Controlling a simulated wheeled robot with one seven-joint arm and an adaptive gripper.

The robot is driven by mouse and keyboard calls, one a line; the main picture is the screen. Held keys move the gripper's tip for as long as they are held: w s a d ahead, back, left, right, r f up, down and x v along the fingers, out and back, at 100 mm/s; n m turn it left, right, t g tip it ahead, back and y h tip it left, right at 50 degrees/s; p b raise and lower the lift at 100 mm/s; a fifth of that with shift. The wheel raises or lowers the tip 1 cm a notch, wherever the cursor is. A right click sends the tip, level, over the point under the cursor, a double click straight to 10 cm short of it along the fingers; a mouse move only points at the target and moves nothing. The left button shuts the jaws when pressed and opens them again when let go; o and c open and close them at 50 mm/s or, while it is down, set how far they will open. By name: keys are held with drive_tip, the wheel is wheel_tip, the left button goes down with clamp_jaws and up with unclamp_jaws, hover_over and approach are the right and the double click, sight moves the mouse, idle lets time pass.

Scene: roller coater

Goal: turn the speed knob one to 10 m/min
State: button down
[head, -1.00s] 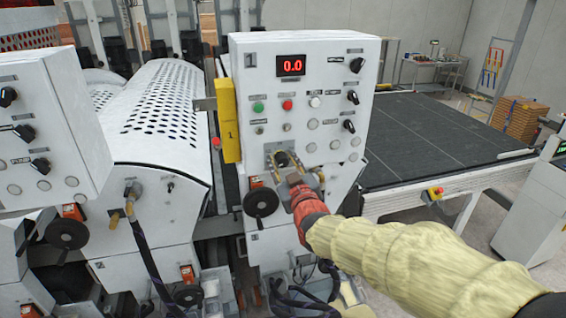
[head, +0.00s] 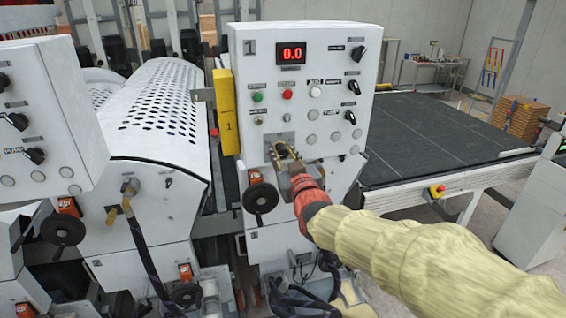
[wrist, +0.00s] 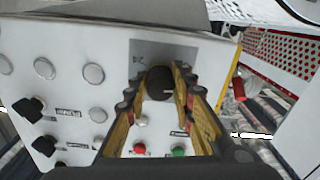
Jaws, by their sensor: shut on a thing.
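In the head view the fingers largely hide the knob.
Green (head: 257,97) and red (head: 287,94) buttons and black selector switches (head: 354,87) sit on the panel above and right of my gripper. A black handwheel (head: 261,198) is just below left. A yellow box (head: 226,112) is on the panel's left side. A dark conveyor (head: 440,140) lies to the right.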

drive_tip(key=shift+f+m+b, duration=0.1)
drive_tip(key=shift+m+b, duration=0.5)
drive_tip(key=shift+b, duration=0.2)
drive_tip(key=c, duration=1.6)
unclamp_jaws()
drive_tip(key=shift+o, duration=0.5)
drive_tip(key=v, duration=1.2)
